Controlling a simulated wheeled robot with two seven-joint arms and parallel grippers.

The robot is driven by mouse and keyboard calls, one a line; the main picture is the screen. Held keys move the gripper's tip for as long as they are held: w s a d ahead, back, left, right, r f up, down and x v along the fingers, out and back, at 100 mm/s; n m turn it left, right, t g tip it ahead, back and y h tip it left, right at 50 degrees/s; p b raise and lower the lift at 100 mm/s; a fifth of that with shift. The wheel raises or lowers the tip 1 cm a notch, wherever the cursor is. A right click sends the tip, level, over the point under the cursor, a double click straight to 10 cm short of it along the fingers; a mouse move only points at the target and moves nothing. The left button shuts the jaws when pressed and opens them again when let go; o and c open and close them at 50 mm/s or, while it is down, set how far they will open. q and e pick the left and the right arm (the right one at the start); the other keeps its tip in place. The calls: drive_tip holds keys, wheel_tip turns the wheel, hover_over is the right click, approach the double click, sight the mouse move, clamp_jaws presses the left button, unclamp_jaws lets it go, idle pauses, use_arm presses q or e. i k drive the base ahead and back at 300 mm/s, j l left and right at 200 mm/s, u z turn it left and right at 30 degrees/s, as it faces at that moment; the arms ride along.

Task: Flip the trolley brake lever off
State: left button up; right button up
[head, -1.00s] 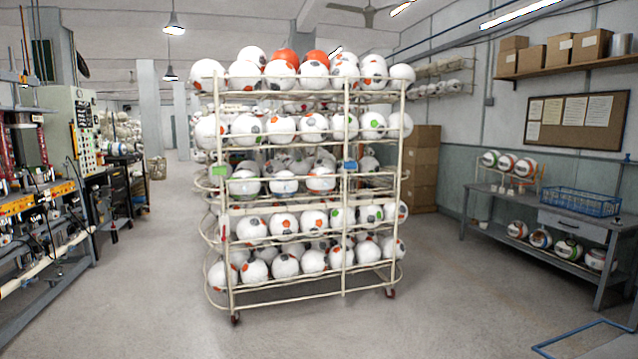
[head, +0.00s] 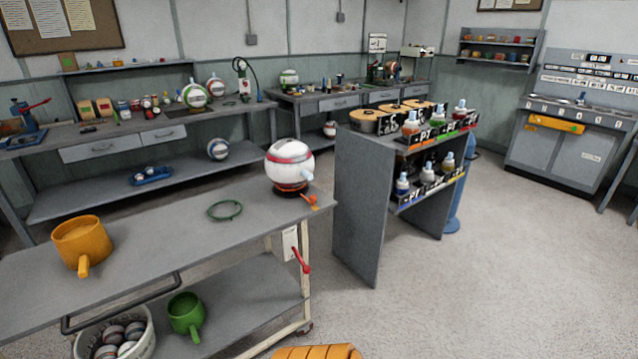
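In the head view a grey-topped trolley (head: 160,236) with pale legs fills the lower left. A red lever (head: 302,261) hangs from a white plate (head: 290,242) near its right leg, slanting down to the right. A small orange lever (head: 311,200) sticks out at the right end of the trolley top, beside a white ball with red bands (head: 289,161) on a dark base. Which lever is the brake is not labelled. Neither gripper is in view.
The trolley bears an orange mug (head: 82,243) and a green ring (head: 224,210); its lower shelf holds a green mug (head: 186,314) and a ball basket (head: 143,350). A grey bottle stand (head: 360,205) is close right. A ribbed orange thing (head: 318,352) is cut off below. Floor at right is clear.

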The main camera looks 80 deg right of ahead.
sight(306, 269)
drive_tip(key=j+z, duration=0.1)
drive_tip(key=z, duration=2.45)
